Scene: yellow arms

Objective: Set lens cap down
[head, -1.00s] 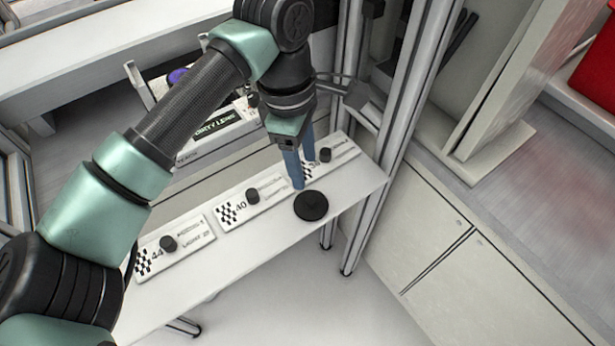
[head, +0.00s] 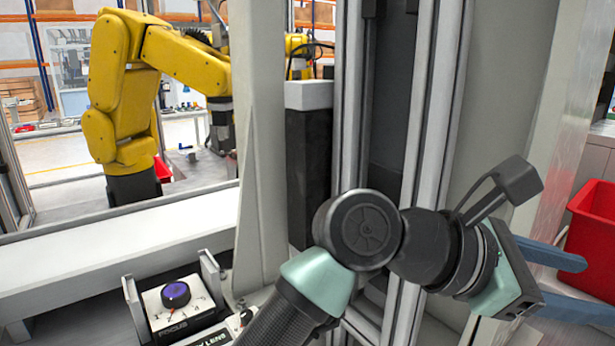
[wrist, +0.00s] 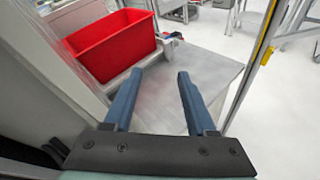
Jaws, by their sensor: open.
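My gripper (head: 565,283) is at the lower right of the head view, raised and pointing right, with its blue fingers apart. In the wrist view my gripper (wrist: 155,92) is open, with nothing between the fingers. The lens cap does not show in either current view. The shelf with the numbered plates is also out of view.
A red bin (wrist: 112,45) stands on a grey-white surface (wrist: 205,78) beyond the fingers; the bin also shows at the head view's right edge (head: 592,235). A purple knob (head: 176,294) sits at lower left. Metal posts (head: 425,110) stand close behind my arm. A yellow robot arm (head: 125,85) is behind.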

